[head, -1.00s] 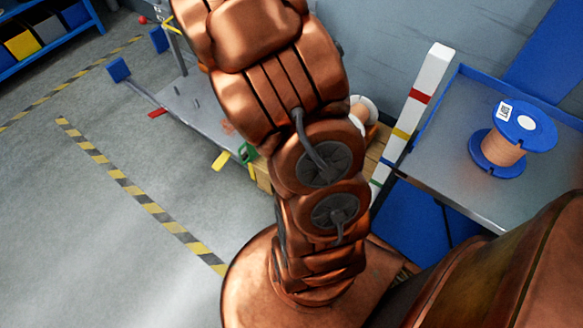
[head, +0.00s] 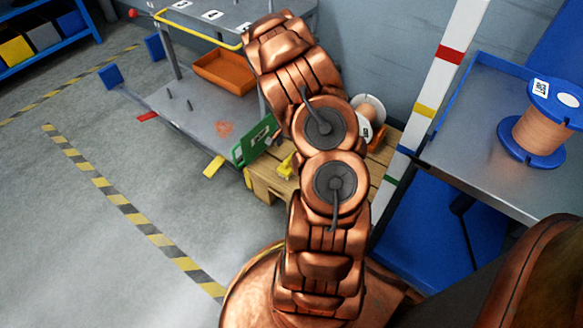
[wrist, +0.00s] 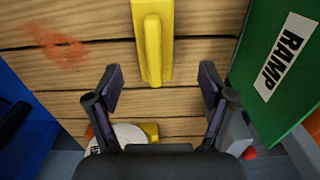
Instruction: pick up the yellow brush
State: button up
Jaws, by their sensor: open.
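The yellow brush (wrist: 153,50) lies on a wooden pallet (wrist: 90,60) in the wrist view, near the top middle. Its yellow body with a raised handle runs up and down in the picture. In the head view a yellow piece (head: 287,167), apparently the brush, shows on the pallet (head: 268,185) beside my arm. My gripper (wrist: 160,88) is open and empty in the wrist view. Its two fingers stand apart, with the brush's lower end centred between and slightly beyond the tips. The head view does not show my gripper; my arm hides it.
A green RAMP box (wrist: 285,75) stands right of the brush. A white spool (wrist: 125,138) lies below, near the left finger. A blue surface (wrist: 22,120) borders the left. In the head view, a grey cart (head: 200,110) holds an orange tray (head: 225,72); a blue-edged table (head: 470,125) stands right.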

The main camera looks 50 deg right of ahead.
jog(key=shift+s+f+b, duration=0.2)
jog(key=shift+f+b, duration=0.6)
jog(key=shift+f, duration=1.15)
jog(key=shift+s+f+b, duration=0.15)
jog(key=shift+f+b, duration=0.65)
jog(key=shift+f, duration=1.1)
jog(key=c, duration=1.4)
jog(key=shift+r+p, duration=1.25)
jog(key=shift+r, duration=1.05)
jog(key=shift+c, duration=0.2)
jog(key=s+a+p, duration=0.3)
jog(key=s+a, duration=0.7)
jog(key=a, duration=0.2)
jog(key=shift+s+r, duration=0.2)
jog(key=shift+r, duration=0.1)
jog(key=shift+s+a, duration=0.1)
